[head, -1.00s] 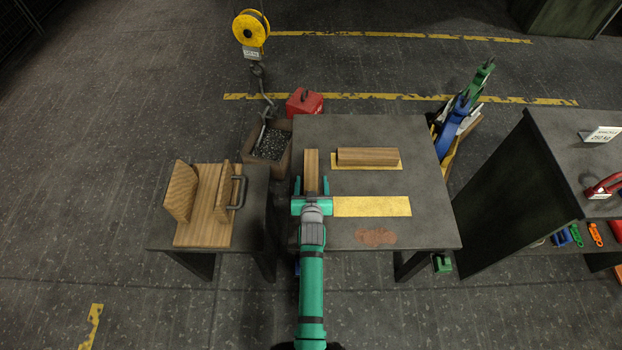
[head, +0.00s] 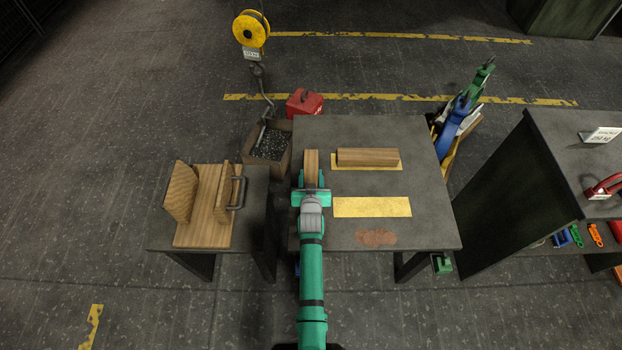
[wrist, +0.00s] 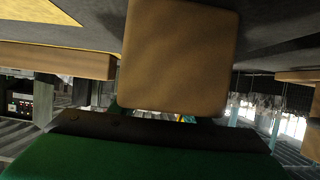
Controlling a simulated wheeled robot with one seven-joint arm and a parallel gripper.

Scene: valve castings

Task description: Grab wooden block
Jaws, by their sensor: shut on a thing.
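A wooden block (head: 312,159) stands lengthwise at the left side of the dark table. My gripper (head: 311,180) is shut on it, with one teal finger on each side of its near part. In the wrist view the end of the held block (wrist: 180,58) fills the upper middle. Whether it is lifted off the table cannot be told. A second wooden block (head: 367,157) lies crosswise on a yellow strip (head: 345,168) to the right, apart from my gripper.
An empty yellow strip (head: 372,207) lies on the table (head: 425,180) nearer to me. A wooden fixture with a handle (head: 208,205) stands on a side table at left. A red box (head: 304,103) and a bin (head: 270,147) are behind.

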